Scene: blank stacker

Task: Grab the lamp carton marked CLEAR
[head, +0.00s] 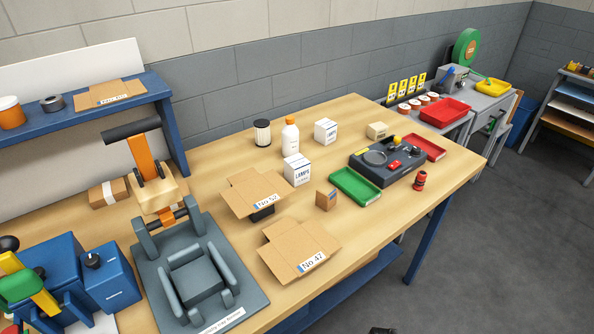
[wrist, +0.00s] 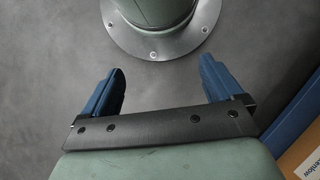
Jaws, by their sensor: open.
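Two white lamp cartons stand on the wooden workbench (head: 225,170). The nearer carton (head: 297,170) has "LAMPS" on its front and stands right behind the No 52 cardboard blank. The farther carton (head: 326,131) stands to the right of the white bottle. The smaller print on both is too small to read, so I cannot tell which says CLEAR. My gripper (wrist: 162,82) is open and empty in the wrist view, over grey floor and away from both cartons. The head view does not clearly show it.
A grey press (head: 197,275) stands left.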

